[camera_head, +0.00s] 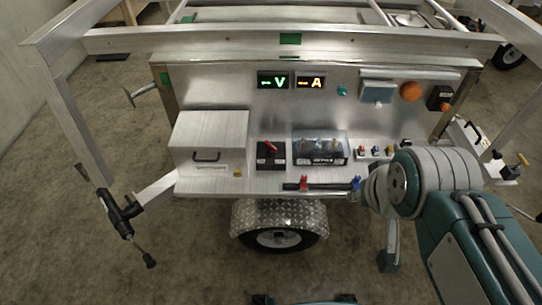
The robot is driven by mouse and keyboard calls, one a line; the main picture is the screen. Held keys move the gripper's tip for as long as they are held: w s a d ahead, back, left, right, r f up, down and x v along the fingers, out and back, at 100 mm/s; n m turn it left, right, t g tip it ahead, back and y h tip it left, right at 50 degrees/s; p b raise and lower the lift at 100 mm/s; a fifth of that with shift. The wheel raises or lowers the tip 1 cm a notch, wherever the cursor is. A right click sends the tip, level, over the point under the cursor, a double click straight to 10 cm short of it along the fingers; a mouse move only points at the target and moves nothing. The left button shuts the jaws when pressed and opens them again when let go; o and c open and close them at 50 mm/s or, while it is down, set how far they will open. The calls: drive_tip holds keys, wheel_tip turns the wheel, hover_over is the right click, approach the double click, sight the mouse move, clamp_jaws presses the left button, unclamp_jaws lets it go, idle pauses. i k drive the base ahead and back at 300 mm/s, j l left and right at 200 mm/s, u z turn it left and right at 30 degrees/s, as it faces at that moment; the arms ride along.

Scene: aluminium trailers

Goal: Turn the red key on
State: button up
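A black box (271,160) with small pale labels stands on the trailer's metal shelf, with a red key-like handle (270,147) on top, tilted. A second small red piece (303,183) sits lower, at the shelf's front edge, and a blue piece (356,183) is to its right. I cannot tell for sure which red piece is the key. My arm reaches in from the lower right, and its wrist (376,188) is beside the blue piece. A dark bar (325,187) runs left from there; I cannot tell whether it is my gripper. Finger opening cannot be made out.
A clear-covered box (320,147) stands right of the black box, then several coloured buttons (375,152). A metal box with handle (208,142) is at left. Lit V and A displays (287,81) and an orange knob (410,92) are on the panel. A wheel (279,238) is below.

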sight(272, 148)
drive_tip(key=i+j, duration=0.7)
drive_tip(key=j, duration=0.1)
